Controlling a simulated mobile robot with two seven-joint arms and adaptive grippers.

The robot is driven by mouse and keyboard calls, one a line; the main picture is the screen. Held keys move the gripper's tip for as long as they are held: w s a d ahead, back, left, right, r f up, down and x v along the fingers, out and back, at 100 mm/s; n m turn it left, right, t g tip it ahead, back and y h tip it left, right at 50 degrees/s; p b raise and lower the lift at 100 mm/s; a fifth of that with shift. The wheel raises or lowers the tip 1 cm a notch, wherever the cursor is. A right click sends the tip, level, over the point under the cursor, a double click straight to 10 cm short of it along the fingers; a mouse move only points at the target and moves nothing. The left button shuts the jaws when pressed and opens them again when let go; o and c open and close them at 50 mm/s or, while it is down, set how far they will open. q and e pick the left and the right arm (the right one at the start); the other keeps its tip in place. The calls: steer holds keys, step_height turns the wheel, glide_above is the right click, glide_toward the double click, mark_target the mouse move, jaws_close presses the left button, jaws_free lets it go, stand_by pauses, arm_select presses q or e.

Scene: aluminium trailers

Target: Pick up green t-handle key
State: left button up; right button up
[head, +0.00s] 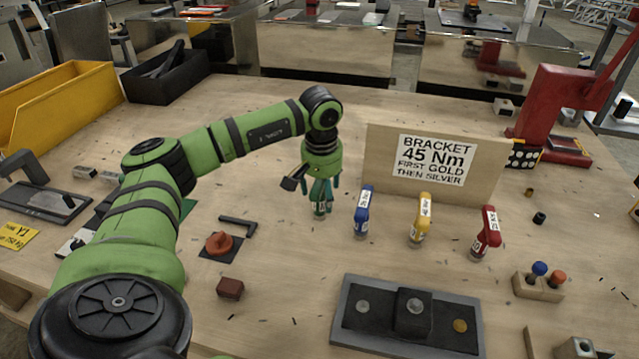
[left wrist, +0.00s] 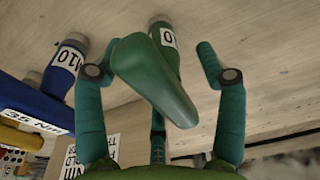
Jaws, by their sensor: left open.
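The green t-handle key (left wrist: 152,78) fills the middle of the left wrist view, with a white label on its stem. In the head view its lower part (head: 319,211) shows upright on the table, and its handle is largely hidden by my left gripper (head: 320,187). In the left wrist view the left gripper (left wrist: 157,50) is open, with teal fingers on both sides of the key and visible gaps to it. My right gripper is not in view.
Blue (head: 363,212), yellow (head: 421,219) and red (head: 486,233) keys stand in a row to the right. Behind them is an upright sign board (head: 432,163). A dark bracket tray (head: 365,338) lies in front. An orange knob (head: 218,243) sits to the left.

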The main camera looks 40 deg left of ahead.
arm_select(q)
jaws_close()
steer(key=shift+w+r, duration=0.1)
steer(key=shift+r, duration=0.15)
step_height(320, 180, up, 10)
steer(key=shift+f+b, duration=0.2)
steer(key=shift+b, duration=0.55)
